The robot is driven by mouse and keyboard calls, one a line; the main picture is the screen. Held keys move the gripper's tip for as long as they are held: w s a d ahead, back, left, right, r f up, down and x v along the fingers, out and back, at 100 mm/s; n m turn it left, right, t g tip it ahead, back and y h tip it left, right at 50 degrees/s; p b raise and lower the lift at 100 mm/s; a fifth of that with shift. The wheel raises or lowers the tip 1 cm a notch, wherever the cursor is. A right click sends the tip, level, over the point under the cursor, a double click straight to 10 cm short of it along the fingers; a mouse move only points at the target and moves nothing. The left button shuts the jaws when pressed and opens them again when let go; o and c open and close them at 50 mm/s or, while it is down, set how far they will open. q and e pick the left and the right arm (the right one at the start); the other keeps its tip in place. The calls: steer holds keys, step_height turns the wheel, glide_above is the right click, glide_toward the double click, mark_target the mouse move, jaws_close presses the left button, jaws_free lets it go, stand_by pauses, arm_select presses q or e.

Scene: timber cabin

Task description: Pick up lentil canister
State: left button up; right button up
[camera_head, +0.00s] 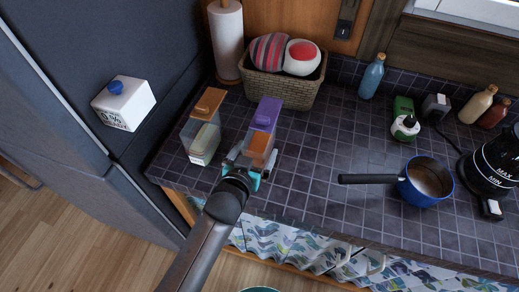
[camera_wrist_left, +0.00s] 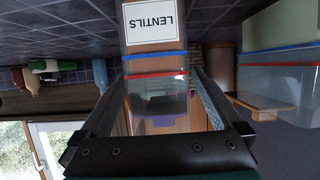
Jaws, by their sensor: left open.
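The lentil canister (camera_head: 263,132) is a clear box with a purple lid and orange contents, upright near the counter's front edge. In the left wrist view its LENTILS label (camera_wrist_left: 155,25) appears upside down. My left gripper (camera_head: 246,163) is open at the canister's near side. In the wrist view its two fingers (camera_wrist_left: 160,95) spread to either side of the canister's clear body; I cannot tell whether they touch it. The fingertips are partly hidden in the head view. My right gripper is not in view.
Close left stands a canister with an orange lid (camera_head: 205,125). Behind are a basket (camera_head: 283,90) and a paper roll (camera_head: 227,40). A blue pan (camera_head: 425,185) sits to the right, its handle pointing left. Counter between is clear. A milk carton (camera_head: 123,105) is at left.

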arm_select(q)
steer(key=shift+x, duration=1.65)
steer(key=shift+d, duration=0.1)
steer(key=shift+s, duration=0.1)
jaws_close()
